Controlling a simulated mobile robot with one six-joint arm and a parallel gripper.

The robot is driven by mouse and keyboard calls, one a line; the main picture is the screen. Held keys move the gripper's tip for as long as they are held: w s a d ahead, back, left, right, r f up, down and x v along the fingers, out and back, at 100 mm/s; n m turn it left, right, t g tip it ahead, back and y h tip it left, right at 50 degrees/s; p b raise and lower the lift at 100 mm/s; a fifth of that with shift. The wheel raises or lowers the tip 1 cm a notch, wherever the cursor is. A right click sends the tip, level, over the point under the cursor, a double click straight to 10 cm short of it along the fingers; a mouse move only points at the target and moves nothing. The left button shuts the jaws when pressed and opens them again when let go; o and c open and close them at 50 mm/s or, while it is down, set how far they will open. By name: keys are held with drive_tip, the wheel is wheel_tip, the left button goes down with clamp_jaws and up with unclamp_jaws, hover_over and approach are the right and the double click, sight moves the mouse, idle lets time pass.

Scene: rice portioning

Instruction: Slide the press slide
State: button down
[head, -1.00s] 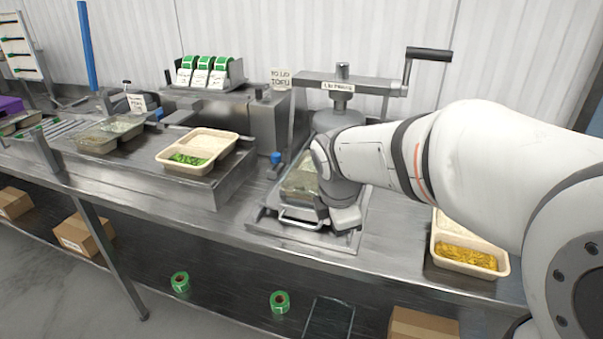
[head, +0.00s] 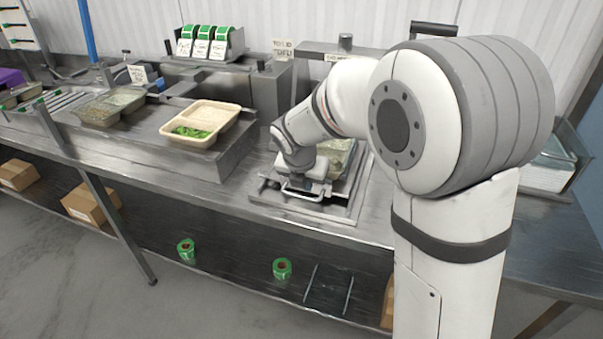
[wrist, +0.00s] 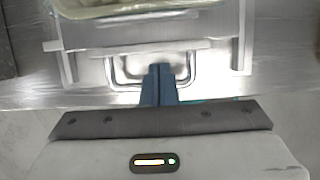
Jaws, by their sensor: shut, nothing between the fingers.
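The press slide (head: 337,209) is a flat metal plate at the front of the press, with a bent-wire handle (head: 298,196) on its near edge. A clear tray (head: 343,150) sits on it, partly hidden by my arm. My gripper (wrist: 160,70) is shut and empty. Its blue fingertips are at the handle and overlap its near bar in the picture; I cannot tell whether they touch it.
My arm hides much of the press (head: 345,48). To the left, a cream tray (head: 228,109) with green food stands on a metal block. A sealer-like machine with green-labelled rolls (head: 204,44) is behind. Green rolls (head: 282,268) and boxes lie on the lower shelf.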

drive_tip(key=shift+x, duration=1.1)
